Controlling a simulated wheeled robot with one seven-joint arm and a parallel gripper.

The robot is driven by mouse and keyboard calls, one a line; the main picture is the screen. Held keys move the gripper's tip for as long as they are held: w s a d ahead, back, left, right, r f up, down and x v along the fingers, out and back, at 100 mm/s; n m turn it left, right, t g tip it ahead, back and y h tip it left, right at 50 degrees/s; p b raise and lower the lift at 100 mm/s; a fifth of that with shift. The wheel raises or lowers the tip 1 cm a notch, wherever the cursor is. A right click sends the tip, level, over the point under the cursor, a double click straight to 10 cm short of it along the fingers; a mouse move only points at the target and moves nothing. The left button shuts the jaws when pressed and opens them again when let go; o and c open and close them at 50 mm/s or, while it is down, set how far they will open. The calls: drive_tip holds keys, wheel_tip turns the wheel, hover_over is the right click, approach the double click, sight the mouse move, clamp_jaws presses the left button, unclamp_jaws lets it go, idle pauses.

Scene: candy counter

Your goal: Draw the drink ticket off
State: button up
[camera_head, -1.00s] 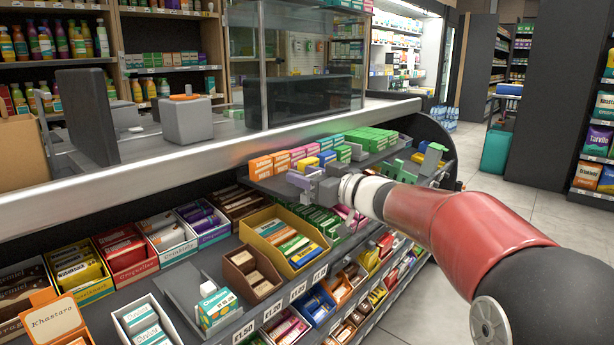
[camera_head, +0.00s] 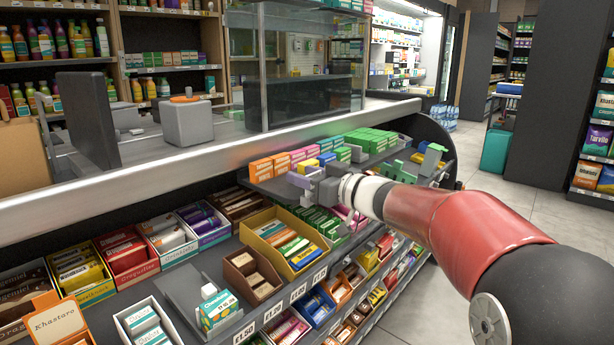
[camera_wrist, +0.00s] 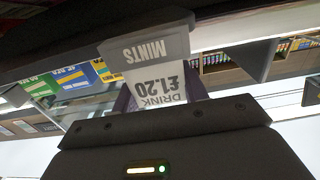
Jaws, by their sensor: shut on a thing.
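In the wrist view, which looks upside down, a white drink ticket (camera_wrist: 158,88) reads "DRINK £1.20". My gripper (camera_wrist: 160,96) is shut on it, with purple fingers at its two sides. Just beyond the ticket, a grey piece (camera_wrist: 146,50) bears the word "MINTS"; I cannot tell whether the two touch. In the head view my gripper (camera_head: 300,180) is at the upper display shelf, in front of the small coloured boxes. The ticket cannot be made out there.
Orange boxes (camera_head: 262,168) and green boxes (camera_head: 372,138) line the upper shelf close behind my gripper. A yellow tray (camera_head: 262,235) of bars is on the lower shelf, below and left. Open floor (camera_head: 530,215) lies to the right.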

drive_tip(key=shift+r, duration=0.1)
drive_tip(key=shift+r+p, duration=1.05)
drive_tip(key=shift+p, duration=0.3)
